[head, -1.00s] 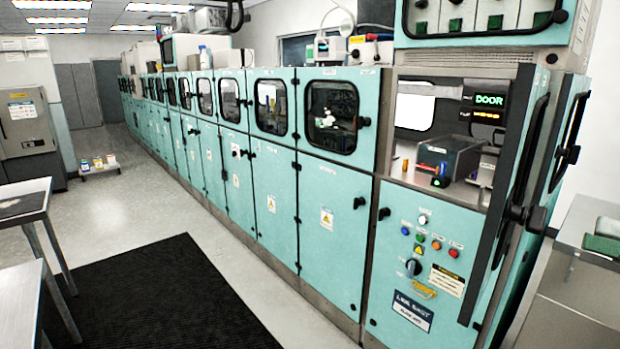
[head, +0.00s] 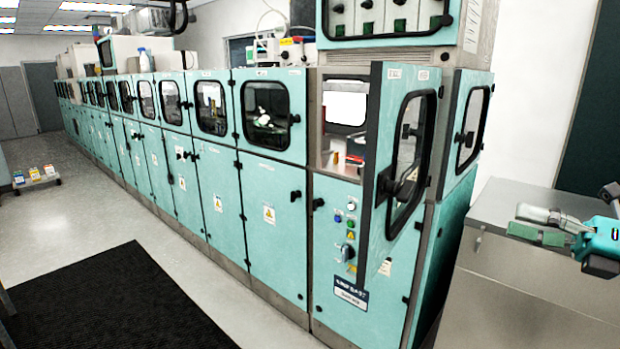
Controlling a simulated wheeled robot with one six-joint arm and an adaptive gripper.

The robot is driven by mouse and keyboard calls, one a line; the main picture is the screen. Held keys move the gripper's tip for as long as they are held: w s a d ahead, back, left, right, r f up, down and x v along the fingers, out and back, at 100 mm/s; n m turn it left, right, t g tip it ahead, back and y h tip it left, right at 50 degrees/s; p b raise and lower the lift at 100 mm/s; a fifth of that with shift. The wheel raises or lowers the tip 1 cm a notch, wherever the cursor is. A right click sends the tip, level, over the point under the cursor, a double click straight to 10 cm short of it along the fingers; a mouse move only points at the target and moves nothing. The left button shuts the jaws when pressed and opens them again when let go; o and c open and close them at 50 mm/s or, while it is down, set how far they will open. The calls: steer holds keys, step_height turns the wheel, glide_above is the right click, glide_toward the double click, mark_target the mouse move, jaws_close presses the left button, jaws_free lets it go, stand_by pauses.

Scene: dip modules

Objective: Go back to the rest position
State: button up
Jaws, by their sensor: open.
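A small red and dark item (head: 352,160) shows in the part of the opening left of the door. Coloured buttons (head: 344,219) and a knob sit below the opening, partly behind the door.
A black mat (head: 115,300) lies on the floor. Small bottles (head: 34,174) stand on a low rack far left. The aisle floor is clear.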

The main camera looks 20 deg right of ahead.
steer(key=w+a+f+m+t+h, duration=0.2)
steer(key=w+a+f+m+h, duration=0.15)
steer(key=f+m, duration=0.5)
steer(key=w+a+f+m+t+h, duration=0.25)
steer(key=w+f+m, duration=0.35)
steer(key=f, duration=0.4)
steer(key=s+a+f+m+g+h, duration=0.1)
steer(key=s+a+f+m+h, duration=0.1)
steer(key=a+f+m, duration=0.3)
steer(key=s+a+f+m+g+h, duration=0.1)
steer(key=s+f+m, duration=0.15)
steer(key=f, duration=0.35)
steer(key=s+a+f+m+h, duration=0.1)
steer(key=a+f+m+h, duration=0.1)
steer(key=a+f+m, duration=0.3)
steer(key=s+a+f+m+g+h, duration=0.1)
steer(key=s+a+f+m, duration=0.2)
steer(key=s+f, duration=0.35)
steer(key=s+a+f+m+g+h, duration=0.1)
steer(key=s+a+f+m+g, duration=0.2)
steer(key=s, duration=0.7)
steer(key=s+a+r+y, duration=0.1)
steer(key=s+a+r, duration=0.1)
steer(key=s, duration=0.6)
steer(key=s+a+r+t+y, duration=0.1)
steer(key=s+a, duration=0.2)
steer(key=s, duration=0.5)
steer(key=shift+s+a+r, duration=0.2)
steer(key=shift+r, duration=0.2)
steer(key=shift+t, duration=0.25)
